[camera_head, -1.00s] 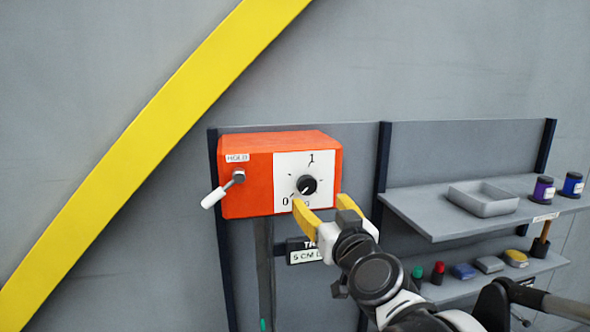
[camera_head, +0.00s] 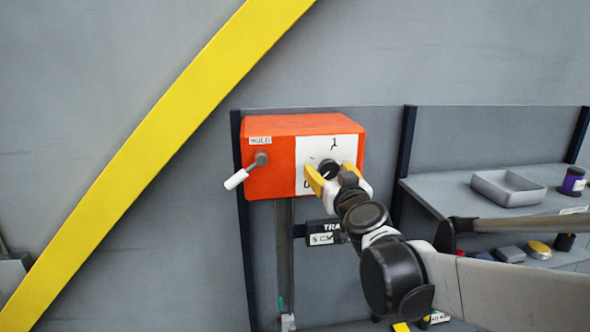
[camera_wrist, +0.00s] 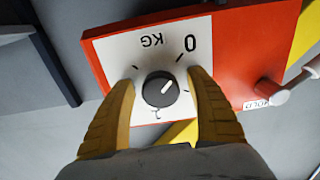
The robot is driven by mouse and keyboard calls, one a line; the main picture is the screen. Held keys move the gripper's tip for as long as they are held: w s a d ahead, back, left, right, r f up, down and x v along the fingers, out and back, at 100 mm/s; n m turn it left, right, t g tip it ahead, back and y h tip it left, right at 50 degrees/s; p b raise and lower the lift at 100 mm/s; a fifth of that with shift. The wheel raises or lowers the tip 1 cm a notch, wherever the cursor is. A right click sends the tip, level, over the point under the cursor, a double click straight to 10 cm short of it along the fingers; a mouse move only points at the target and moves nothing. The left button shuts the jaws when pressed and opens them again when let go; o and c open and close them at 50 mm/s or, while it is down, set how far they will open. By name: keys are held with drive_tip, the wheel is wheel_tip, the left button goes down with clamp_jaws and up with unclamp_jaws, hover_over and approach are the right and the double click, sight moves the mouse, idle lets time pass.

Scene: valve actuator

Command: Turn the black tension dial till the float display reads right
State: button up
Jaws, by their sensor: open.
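The black tension dial (camera_head: 328,168) sits on the white panel of an orange box. In the wrist view the dial (camera_wrist: 160,89) shows whole, with a white pointer mark, and the panel carries "0" and "KG". My gripper (camera_head: 336,177) is at the panel with its yellow fingers on either side of the dial. In the wrist view my gripper (camera_wrist: 165,90) is open, with a gap visible between each finger and the dial. No readable float display shows.
A white-handled lever (camera_head: 240,177) marked HOLD sticks out of the box's left side. A grey shelf (camera_head: 440,200) at right holds an open tray (camera_head: 508,188) and a purple jar (camera_head: 573,181). A yellow diagonal beam (camera_head: 150,145) crosses the wall at left.

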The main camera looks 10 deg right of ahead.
drive_tip(key=shift+s, duration=0.1)
drive_tip(key=c, duration=1.2)
drive_tip(key=shift+m, duration=0.3)
